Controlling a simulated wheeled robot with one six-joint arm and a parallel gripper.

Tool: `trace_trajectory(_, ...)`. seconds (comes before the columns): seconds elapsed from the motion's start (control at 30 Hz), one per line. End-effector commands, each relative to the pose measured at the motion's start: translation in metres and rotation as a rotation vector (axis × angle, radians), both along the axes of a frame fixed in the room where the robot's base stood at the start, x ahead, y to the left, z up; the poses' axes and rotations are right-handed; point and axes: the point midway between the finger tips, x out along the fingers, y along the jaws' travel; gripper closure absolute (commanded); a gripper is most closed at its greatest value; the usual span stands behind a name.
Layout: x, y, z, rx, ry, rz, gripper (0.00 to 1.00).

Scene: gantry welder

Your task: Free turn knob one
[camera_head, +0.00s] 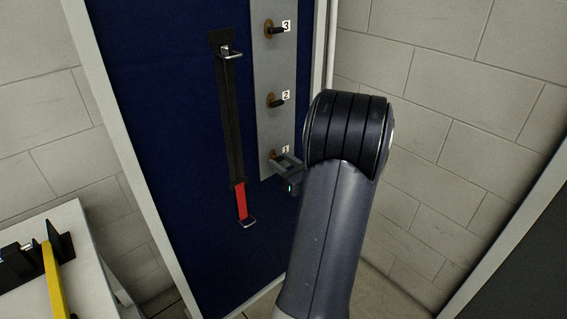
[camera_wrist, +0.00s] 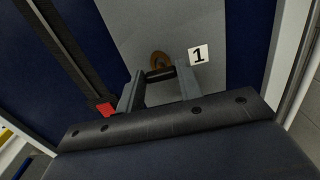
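Knob one has a brass round base and a dark handle. It shows in the head view (camera_head: 272,154) at the bottom of the grey strip, and in the wrist view (camera_wrist: 158,59) beside the white "1" label (camera_wrist: 198,55). My gripper (camera_head: 284,161) is at this knob, and in the wrist view its two fingers (camera_wrist: 160,70) stand apart. The dark handle lies across the gap between the fingertips. I cannot tell whether the fingers touch it. The label is partly hidden in the head view.
Knob two (camera_head: 276,100) and knob three (camera_head: 273,29) sit above on the grey strip (camera_head: 262,75). A black strap with a red end (camera_head: 240,203) hangs on the blue panel (camera_head: 165,120) to the left. A white table (camera_head: 88,250) stands lower left.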

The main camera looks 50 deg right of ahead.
Motion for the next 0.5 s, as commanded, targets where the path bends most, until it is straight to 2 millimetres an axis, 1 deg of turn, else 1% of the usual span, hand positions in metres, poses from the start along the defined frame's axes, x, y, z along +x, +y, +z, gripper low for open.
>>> trace_trajectory(0.03, -0.0001, 0.0001, 0.0001, 0.000, 0.000, 0.000, 0.72)
trace_trajectory(0.23, -0.0001, 0.0001, 0.0001, 0.000, 0.000, 0.000, 0.88)
trace_trajectory(0.5, -0.0002, 0.0001, -0.0020, -0.032, 0.004, 0.000, 0.88)
